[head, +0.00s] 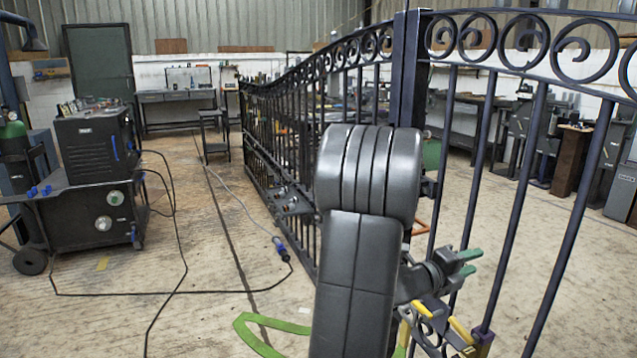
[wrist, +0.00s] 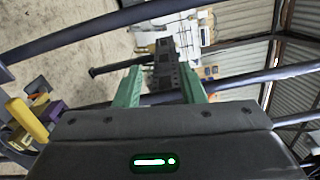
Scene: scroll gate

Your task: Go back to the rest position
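My gripper (head: 467,262) is at the lower right of the head view, close to the dark iron scroll gate (head: 405,75). Its two green fingertips point to the right and stand apart, with nothing seen held between them. In the wrist view my gripper (wrist: 161,88) also shows both green fingers spread. A dark blocky object (wrist: 165,62) shows beyond the gap; I cannot tell how far off it is. Gate bars (wrist: 60,45) cross that view. My arm hides part of the gate in the head view.
Yellow-handled clamps (head: 462,332) sit on the gate's lower part, just below my gripper. A welding machine on a cart (head: 85,200) stands at left, with cables (head: 178,230) over the floor. A green shape (head: 255,335) lies on the floor. Open floor (head: 215,250) lies left of the gate.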

